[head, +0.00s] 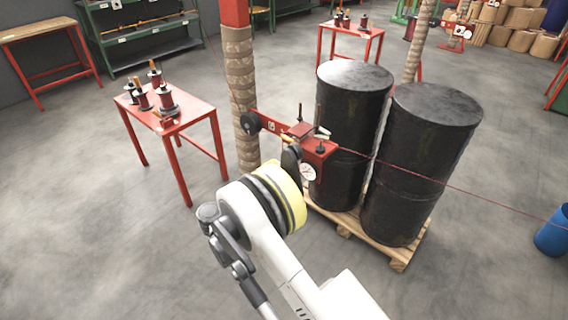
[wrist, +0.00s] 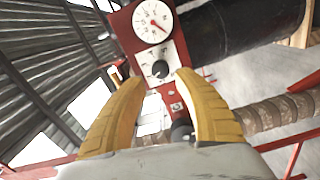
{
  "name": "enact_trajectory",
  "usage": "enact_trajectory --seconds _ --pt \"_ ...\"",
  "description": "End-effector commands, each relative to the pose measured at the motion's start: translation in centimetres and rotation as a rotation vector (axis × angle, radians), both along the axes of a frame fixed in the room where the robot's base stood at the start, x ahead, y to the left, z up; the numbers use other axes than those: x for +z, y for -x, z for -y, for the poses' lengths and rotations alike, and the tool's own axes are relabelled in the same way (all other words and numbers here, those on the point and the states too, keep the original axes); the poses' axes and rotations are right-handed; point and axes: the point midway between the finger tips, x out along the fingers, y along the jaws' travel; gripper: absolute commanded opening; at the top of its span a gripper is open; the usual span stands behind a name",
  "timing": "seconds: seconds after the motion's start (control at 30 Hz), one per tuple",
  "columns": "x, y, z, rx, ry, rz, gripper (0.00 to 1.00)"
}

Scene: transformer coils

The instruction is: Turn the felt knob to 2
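The black round knob (wrist: 160,69) sits on a pale plate on the red bracket, just below the dial in the wrist view. Its pointer mark and numbers are too small to read. My gripper (wrist: 158,77) has two yellow fingers spread apart, one on either side of the knob's lower part in the picture. The fingers look open and empty, and I cannot tell contact with the knob. The red bracket (head: 271,126) shows in the head view, fixed to the wrapped post. My arm and gripper cover part of it there, and I cannot make out the knob.
A white round dial (wrist: 152,20) with a red needle is above the knob. A red thread (head: 440,185) runs from the bracket to the right. Two black drums (head: 425,150) stand on a pallet (head: 399,258) close behind. A red table (head: 196,110) with spools stands left.

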Motion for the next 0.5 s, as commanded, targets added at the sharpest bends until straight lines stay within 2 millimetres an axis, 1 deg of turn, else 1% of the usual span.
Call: enact_trajectory --seconds 0.03,0.1,0.2,0.33,0.5 --pt "0.0 0.9 -0.8 0.003 0.0 0.0 0.38" --pt "0.0 1.8 -1.5 0.002 0.0 0.0 0.38" --pt "0.0 2.9 -2.2 0.001 0.0 0.0 0.38" --pt "0.0 3.6 -2.7 0.0 0.0 0.0 0.38" --pt "0.0 3.7 -2.8 -0.001 0.0 0.0 0.38"
